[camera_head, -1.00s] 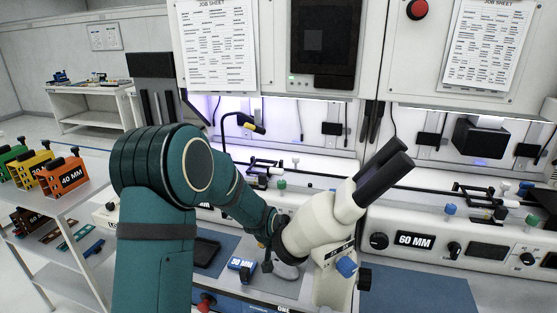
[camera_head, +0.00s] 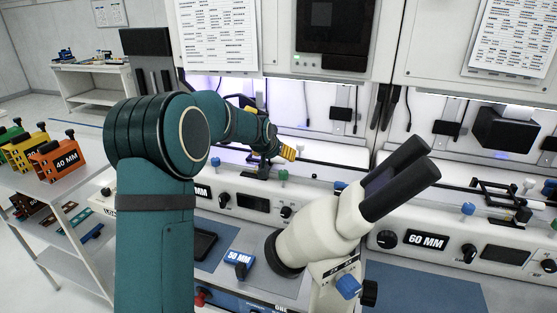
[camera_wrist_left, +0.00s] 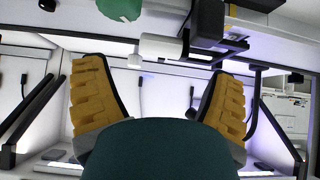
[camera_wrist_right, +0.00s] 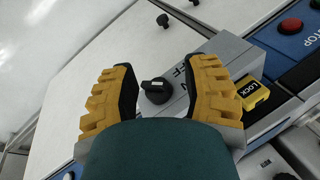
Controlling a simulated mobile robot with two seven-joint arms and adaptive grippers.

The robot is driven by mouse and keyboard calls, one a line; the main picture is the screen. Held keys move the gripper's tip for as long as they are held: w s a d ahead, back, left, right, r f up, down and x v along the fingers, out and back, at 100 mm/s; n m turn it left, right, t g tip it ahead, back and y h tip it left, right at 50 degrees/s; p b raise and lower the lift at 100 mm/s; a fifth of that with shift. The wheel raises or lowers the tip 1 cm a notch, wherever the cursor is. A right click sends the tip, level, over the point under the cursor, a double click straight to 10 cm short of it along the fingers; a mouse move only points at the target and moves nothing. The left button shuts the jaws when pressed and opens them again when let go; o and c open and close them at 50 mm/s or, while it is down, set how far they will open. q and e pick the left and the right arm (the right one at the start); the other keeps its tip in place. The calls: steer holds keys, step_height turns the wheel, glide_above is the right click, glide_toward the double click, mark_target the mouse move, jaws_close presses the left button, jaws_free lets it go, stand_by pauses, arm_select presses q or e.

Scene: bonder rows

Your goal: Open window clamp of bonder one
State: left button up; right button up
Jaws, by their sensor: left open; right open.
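Behind the white microscope (camera_head: 345,215) stands a bonder (camera_head: 250,203) whose front panel carries a partly hidden "MM" label, knobs and a dark display. A green knob (camera_head: 283,175) stands on its top. My left gripper (camera_head: 288,153) is above the rear of this bonder, close to the green knob, and empty. In the left wrist view its yellow fingers (camera_wrist_left: 157,78) are apart, with a white cylinder (camera_wrist_left: 160,48), a black block (camera_wrist_left: 206,32) and the green knob (camera_wrist_left: 120,8) beyond. I cannot make out the window clamp clearly. My right gripper (camera_wrist_right: 161,68) is open, outside the head view.
A second bonder labelled "60 MM" (camera_head: 425,241) stands at right. A rack with coloured blocks, one orange "40 MM" (camera_head: 58,160), is at left. A blue "50 MM" block (camera_head: 239,262) lies by the microscope. A black knob (camera_wrist_right: 156,90) and yellow LOCK piece (camera_wrist_right: 254,95) lie beyond my right fingers.

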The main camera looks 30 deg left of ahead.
mark_target(279, 158)
arm_select(q)
steer(key=shift+x, duration=2.65)
steer(key=c, duration=1.1)
steer(key=shift+c, duration=0.2)
steer(key=shift+d, duration=0.1)
